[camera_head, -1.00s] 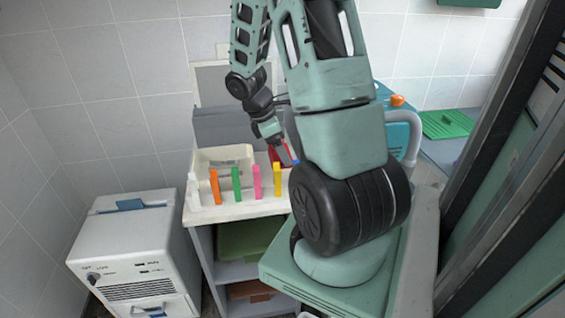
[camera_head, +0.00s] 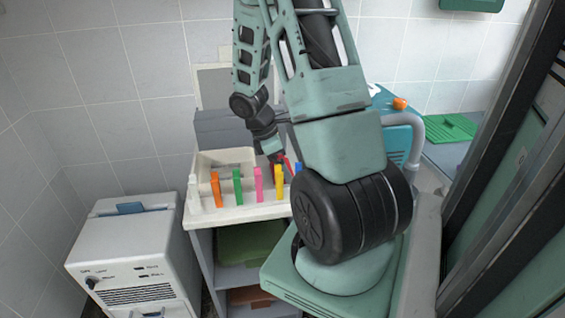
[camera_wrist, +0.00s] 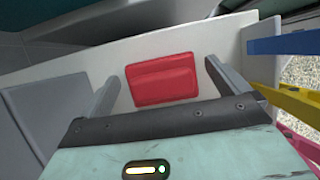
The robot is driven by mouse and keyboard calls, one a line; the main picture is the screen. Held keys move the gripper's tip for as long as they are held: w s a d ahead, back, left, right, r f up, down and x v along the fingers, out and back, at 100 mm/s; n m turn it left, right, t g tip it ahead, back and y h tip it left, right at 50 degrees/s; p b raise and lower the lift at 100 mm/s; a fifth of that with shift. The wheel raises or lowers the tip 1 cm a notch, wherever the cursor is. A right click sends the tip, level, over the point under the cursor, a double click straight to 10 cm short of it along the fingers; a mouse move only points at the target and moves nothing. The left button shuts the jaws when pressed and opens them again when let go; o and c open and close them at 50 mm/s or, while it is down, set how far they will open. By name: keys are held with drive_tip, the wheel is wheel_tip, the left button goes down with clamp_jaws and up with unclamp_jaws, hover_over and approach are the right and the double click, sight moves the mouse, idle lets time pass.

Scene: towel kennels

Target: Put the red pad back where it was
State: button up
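The red pad (camera_wrist: 162,80) shows in the wrist view as a red block with a raised middle, on a pale surface. My gripper (camera_wrist: 160,70) is open, with one grey finger on each side of the pad and a small gap to both. Whether the fingertips are level with the pad or above it I cannot tell. In the head view my gripper (camera_head: 281,163) is low over the back right of the white counter (camera_head: 235,214), partly hidden by my own arm. Only bits of red show there.
Several upright coloured bars, such as the orange (camera_head: 216,189), green (camera_head: 238,187) and yellow (camera_head: 278,180), line the counter's front. A blue bar (camera_wrist: 285,45) is close to the right finger. A cream tray (camera_head: 225,160) stands behind them. A white machine (camera_head: 130,250) is at left.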

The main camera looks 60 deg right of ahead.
drive_tip(key=p+v, duration=0.3)
drive_tip(key=v, duration=0.9)
drive_tip(key=w+a+r+t, duration=0.1)
drive_tip(key=w+a, duration=0.1)
drive_tip(key=a, duration=0.4)
drive_tip(key=w+a+r+t, duration=0.1)
drive_tip(key=w+a, duration=0.1)
drive_tip(key=a, duration=0.5)
drive_tip(key=s+a+r+t+y, duration=0.1)
drive_tip(key=s+a, duration=0.1)
drive_tip(key=a, duration=1.2)
drive_tip(key=s+a+r+y, duration=0.1)
drive_tip(key=s+a+y, duration=0.1)
drive_tip(key=s+a, duration=1)
drive_tip(key=a, duration=0.3)
drive_tip(key=shift+s+a+t, duration=0.2)
drive_tip(key=shift+s+t, duration=0.2)
drive_tip(key=shift+r, duration=0.25)
wheel_tip(320, 180, up, 10)
drive_tip(key=p, duration=1)
